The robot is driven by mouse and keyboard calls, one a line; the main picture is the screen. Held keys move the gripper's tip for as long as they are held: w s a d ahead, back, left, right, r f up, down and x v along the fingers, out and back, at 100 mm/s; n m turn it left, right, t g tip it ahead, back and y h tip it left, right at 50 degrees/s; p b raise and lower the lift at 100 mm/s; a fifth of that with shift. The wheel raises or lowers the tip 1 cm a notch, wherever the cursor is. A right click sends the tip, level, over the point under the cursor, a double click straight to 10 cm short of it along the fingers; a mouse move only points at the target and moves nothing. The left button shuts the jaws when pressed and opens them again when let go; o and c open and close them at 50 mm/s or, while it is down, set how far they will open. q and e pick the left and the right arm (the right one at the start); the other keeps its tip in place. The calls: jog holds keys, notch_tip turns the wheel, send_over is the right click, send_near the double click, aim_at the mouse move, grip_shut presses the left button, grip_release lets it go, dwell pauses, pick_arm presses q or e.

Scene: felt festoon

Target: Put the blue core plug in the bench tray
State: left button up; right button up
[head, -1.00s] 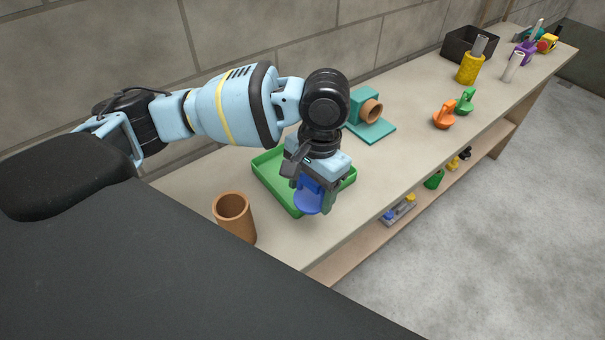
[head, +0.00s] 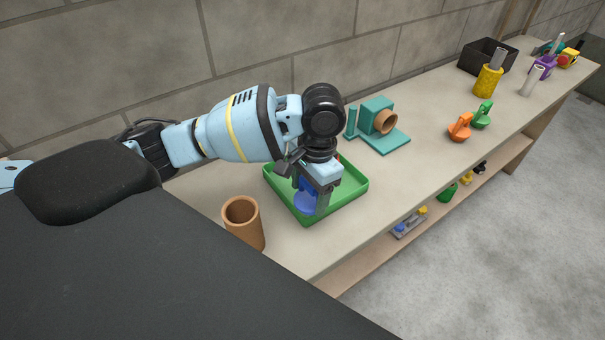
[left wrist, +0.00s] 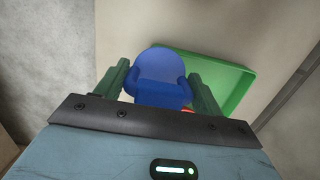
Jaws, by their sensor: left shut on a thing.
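The blue core plug (head: 305,203) is in the jaws of my left gripper (head: 312,200), which is shut on it. In the head view the plug is over the green bench tray (head: 347,199), toward its left front part. I cannot tell whether the plug touches the tray floor. In the left wrist view the plug (left wrist: 160,80) sits between the two fingers, with the tray (left wrist: 228,84) behind it to the right. Part of the tray is hidden by my gripper and wrist. My right gripper is not in view.
A brown cup (head: 243,224) stands left of the tray. A teal fixture with a brown ring (head: 380,124) stands behind it. Orange (head: 460,128) and green (head: 482,116) plugs, a yellow holder (head: 488,82) and a black bin (head: 470,56) are farther along the bench. A red thing shows inside the tray.

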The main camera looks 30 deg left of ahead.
pick_arm(q)
jog(key=w+a, duration=0.5)
jog(key=shift+w+a+f+b, duration=0.1)
jog(key=shift+a+f+b, duration=0.15)
jog(key=shift+f+b, duration=0.1)
jog(key=shift+a, duration=0.1)
jog(key=shift+w+a, duration=0.3)
jog(key=shift+w+a+f, duration=0.1)
jog(key=shift+f, duration=1.65)
jog(key=shift+f, duration=0.15)
jog(key=o, duration=1)
jog(key=r, duration=0.4)
jog(key=w+r, duration=0.1)
jog(key=r, duration=0.7)
jog(key=shift+w+d+r+p, duration=0.1)
jog(key=shift+w+d+p, duration=0.05)
jog(key=shift+d+p, duration=0.15)
